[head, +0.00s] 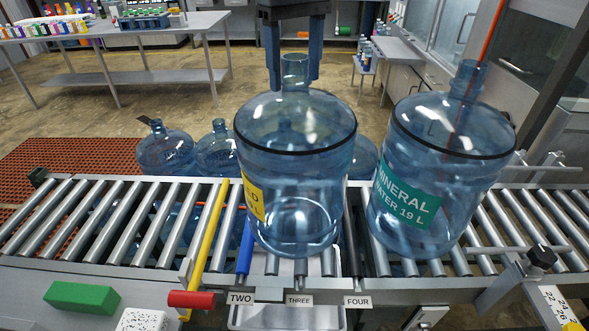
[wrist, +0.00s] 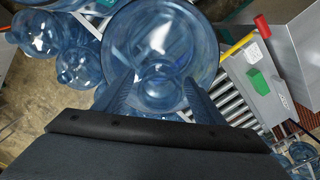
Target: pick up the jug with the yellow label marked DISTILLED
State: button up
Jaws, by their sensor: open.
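A large clear blue jug (head: 305,190) stands upright on the roller conveyor, with part of a yellow label (head: 253,198) showing on its left side. Only the end of the label's lettering is visible, so the full word cannot be read. My gripper (head: 293,82) is open above this jug, its two fingers on either side of the neck with a gap. In the wrist view the jug (wrist: 165,50) fills the top middle, its neck between my fingers (wrist: 157,88). A second jug (head: 432,165) with a green MINERAL WATER 19 L label (head: 407,197) stands to the right, tilted in the picture.
Several more jugs (head: 165,152) stand behind the conveyor (head: 120,215). A yellow bar (head: 204,245) with a red end (head: 191,299) crosses the rollers at left. A green block (head: 82,297) lies at the front left. The left rollers are clear.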

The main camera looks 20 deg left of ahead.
jog(key=shift+f, duration=0.3)
grip_shut()
jog(key=shift+r, duration=0.1)
